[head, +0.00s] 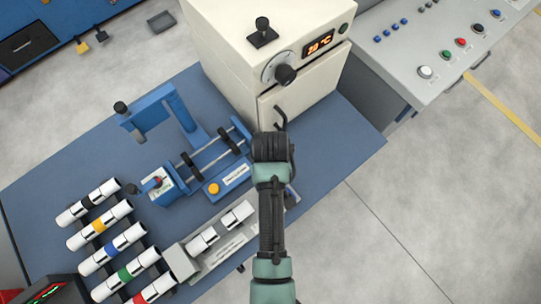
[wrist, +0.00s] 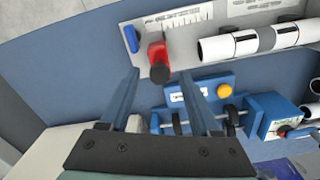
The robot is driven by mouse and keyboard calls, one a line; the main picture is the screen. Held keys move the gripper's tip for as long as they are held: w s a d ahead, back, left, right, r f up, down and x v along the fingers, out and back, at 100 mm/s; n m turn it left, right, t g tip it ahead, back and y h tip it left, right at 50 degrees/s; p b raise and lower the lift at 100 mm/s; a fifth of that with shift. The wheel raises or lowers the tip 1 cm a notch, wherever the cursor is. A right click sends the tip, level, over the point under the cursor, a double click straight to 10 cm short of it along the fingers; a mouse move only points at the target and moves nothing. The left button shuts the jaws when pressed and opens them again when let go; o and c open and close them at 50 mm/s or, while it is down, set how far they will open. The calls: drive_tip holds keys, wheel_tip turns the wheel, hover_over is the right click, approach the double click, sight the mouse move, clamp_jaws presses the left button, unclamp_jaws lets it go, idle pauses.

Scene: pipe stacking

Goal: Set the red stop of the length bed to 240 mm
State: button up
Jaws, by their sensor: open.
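The length bed is a light grey rail with a printed scale (head: 222,248); it also shows at the top of the wrist view (wrist: 190,30). The red stop (wrist: 156,52) with a dark knob stands on it, near a blue block (wrist: 131,38) at the left end. A white pipe with grey and dark bands (head: 220,228) lies on the bed, to the right of the stop in the wrist view (wrist: 250,42). My gripper (wrist: 160,73) is open, its fingertips appearing either side of the stop's knob; contact cannot be told. My arm hides the stop in the head view. The scale figures are unreadable.
A blue fixture with rods (head: 210,160) and a yellow button stands beside the bed. A cream oven (head: 235,60) with a dark handle stands behind. A rack of several colour-banded pipes (head: 112,240) is at left. Blue tabletop (head: 345,145) is clear at right.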

drive_tip(key=shift+f, duration=1.5)
clamp_jaws()
idle(0.4)
